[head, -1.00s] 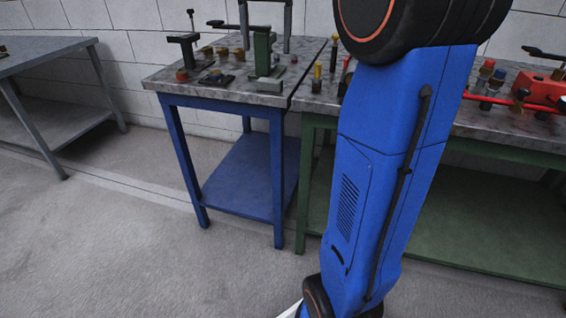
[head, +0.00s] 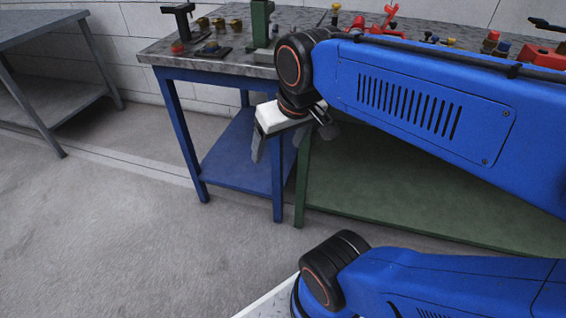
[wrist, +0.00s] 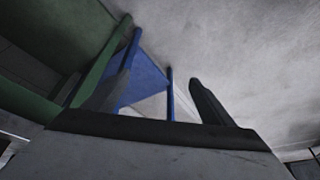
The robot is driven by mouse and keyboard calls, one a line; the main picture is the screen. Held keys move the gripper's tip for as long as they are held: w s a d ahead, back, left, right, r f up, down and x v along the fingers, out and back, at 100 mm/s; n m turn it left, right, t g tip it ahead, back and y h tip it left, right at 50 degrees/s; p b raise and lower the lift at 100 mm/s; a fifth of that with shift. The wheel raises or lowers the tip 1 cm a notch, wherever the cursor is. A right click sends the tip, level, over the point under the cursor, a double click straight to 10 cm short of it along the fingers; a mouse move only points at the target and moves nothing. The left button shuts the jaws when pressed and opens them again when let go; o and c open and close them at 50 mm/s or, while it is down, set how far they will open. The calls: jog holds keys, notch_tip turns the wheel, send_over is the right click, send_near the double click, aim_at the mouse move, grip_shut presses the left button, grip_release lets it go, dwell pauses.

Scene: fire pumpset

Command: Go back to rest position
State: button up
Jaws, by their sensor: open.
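My gripper (head: 292,146) hangs below the folded blue arm in the head view, in front of the blue-legged table (head: 165,57). Its jaws are open and no object shows between them. In the wrist view the two dark fingers of my gripper (wrist: 160,82) stand apart, with the table's blue lower shelf (wrist: 146,75) and the floor beyond. My arm covers much of the right side of the head view.
A green-framed table (head: 400,208) adjoins on the right, with red fittings (head: 386,22) on top. A green device (head: 261,22) and a black stand (head: 179,15) are on the blue-legged table. A grey table (head: 45,30) stands left. The floor (head: 120,240) at left is clear.

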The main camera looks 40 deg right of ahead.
jog(key=shift+n, duration=0.4)
jog(key=f, duration=0.1)
jog(key=s+f, duration=0.2)
jog(key=shift+s+a+f, duration=0.25)
jog(key=shift+a+f, duration=0.05)
